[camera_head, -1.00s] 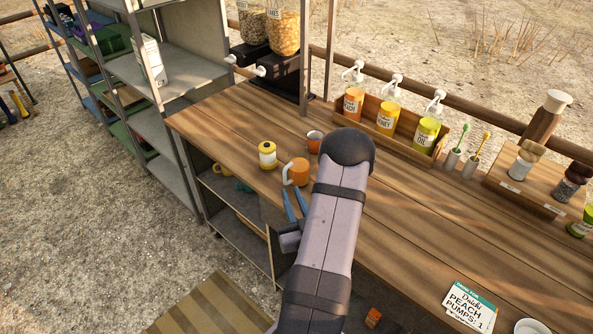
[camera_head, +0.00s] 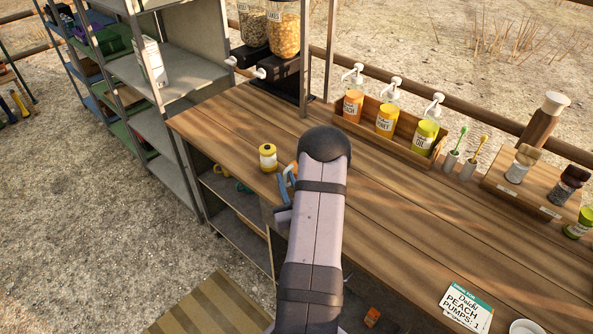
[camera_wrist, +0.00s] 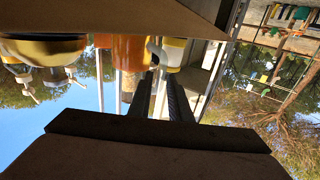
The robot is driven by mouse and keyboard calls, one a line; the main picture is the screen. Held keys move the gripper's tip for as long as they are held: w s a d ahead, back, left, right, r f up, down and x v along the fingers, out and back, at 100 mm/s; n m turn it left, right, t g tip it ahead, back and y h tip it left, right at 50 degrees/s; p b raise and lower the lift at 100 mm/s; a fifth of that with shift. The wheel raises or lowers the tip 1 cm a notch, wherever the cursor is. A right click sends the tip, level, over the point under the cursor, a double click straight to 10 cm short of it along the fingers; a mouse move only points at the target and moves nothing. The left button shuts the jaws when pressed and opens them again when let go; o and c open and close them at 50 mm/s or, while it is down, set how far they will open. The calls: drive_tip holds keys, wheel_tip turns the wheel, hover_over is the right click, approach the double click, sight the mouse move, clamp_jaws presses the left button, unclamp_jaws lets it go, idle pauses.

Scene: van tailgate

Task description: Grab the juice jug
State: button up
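The orange jug with a pale handle, which I take for the juice jug, is mostly hidden behind my arm in the head view; only a sliver of orange (camera_head: 294,167) shows. My gripper (camera_head: 287,182) is low over the counter's near edge, close by the jug. In the wrist view its two dark fingers (camera_wrist: 162,92) stand apart with a gap between them, nothing clearly held. Whether a finger touches the handle cannot be told.
A yellow-and-white container (camera_head: 268,157) stands left of the gripper on the wooden counter (camera_head: 410,230). A wooden rack (camera_head: 372,137) of pump bottles stands at the back. A dark dispenser (camera_head: 285,75) is at the back left. The counter's middle right is clear.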

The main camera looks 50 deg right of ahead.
drive_tip(key=shift+c, duration=0.4)
clamp_jaws()
drive_tip(key=shift+d+r, duration=0.1)
drive_tip(key=shift+r, duration=0.15)
wheel_tip(320, 180, up, 9)
drive_tip(key=shift+r+b, duration=0.15)
drive_tip(key=shift+b, duration=0.15)
idle(0.9)
drive_tip(key=shift+r, duration=0.1)
